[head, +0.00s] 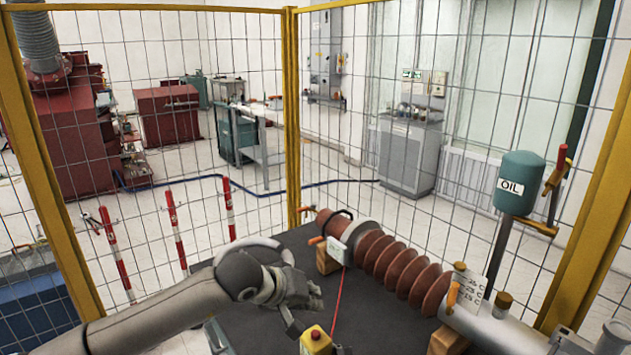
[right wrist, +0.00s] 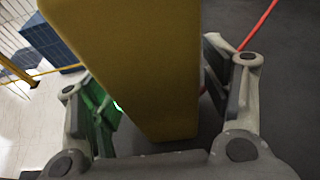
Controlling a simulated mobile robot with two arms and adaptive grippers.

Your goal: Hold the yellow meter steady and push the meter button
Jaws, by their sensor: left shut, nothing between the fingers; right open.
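The yellow meter (head: 314,345) shows at the bottom of the head view, with a red button (head: 316,334) on top. My left gripper (head: 308,296) is shut and empty above the dark table, just behind and above the meter in the picture. In the right wrist view the meter (right wrist: 125,60) is a large yellow body between the fingers of my right gripper (right wrist: 158,85). That gripper is open, with a finger on either side of the meter and a visible gap at the right finger. The button is not visible in the right wrist view.
The dark table (head: 375,320) carries a brown ribbed bushing (head: 400,268) on wooden blocks, right of the meter. A red cable (head: 337,305) runs between them. A green oil cup (head: 519,183) stands at the right. A yellow-framed mesh fence (head: 292,120) rises behind.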

